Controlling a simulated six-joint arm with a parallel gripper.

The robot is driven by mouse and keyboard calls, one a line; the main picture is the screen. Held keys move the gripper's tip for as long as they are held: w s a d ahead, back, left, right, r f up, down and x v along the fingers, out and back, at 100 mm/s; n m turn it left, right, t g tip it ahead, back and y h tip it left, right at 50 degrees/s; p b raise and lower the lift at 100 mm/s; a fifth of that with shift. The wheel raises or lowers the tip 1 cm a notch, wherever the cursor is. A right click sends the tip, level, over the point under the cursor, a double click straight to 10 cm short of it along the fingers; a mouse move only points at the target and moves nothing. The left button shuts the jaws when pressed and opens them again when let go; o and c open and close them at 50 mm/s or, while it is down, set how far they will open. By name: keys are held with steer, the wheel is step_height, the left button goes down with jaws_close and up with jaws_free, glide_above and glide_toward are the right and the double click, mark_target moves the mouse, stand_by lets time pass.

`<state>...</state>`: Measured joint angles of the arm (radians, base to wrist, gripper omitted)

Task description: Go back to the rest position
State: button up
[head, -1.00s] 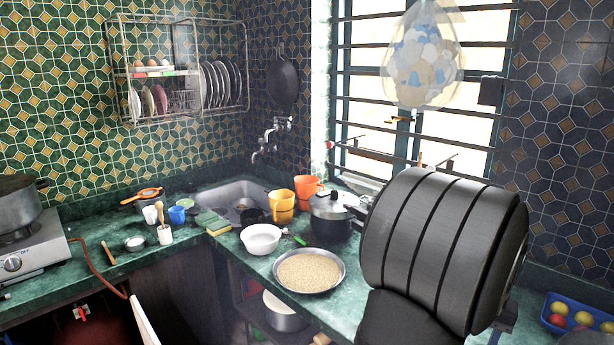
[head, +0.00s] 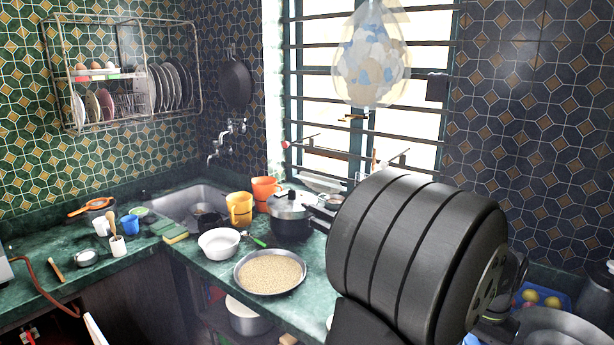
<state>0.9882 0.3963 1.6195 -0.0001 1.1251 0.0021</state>
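My arm's large black ribbed link fills the right foreground, and a dark part with small green marks shows at its right end. My gripper's fingers do not show, so its opening and any hold on a thing are hidden. Only the right edge of the gas hotplate (head: 4,270) shows at the far left, with the red hose (head: 45,290) curving down from it.
The green counter (head: 150,262) holds a pan of grain (head: 270,272), a white bowl (head: 219,243), a lidded pot (head: 291,222) and orange mugs (head: 240,208) around the sink (head: 185,205). A blue crate (head: 545,298) and a metal bowl (head: 560,325) stand at lower right.

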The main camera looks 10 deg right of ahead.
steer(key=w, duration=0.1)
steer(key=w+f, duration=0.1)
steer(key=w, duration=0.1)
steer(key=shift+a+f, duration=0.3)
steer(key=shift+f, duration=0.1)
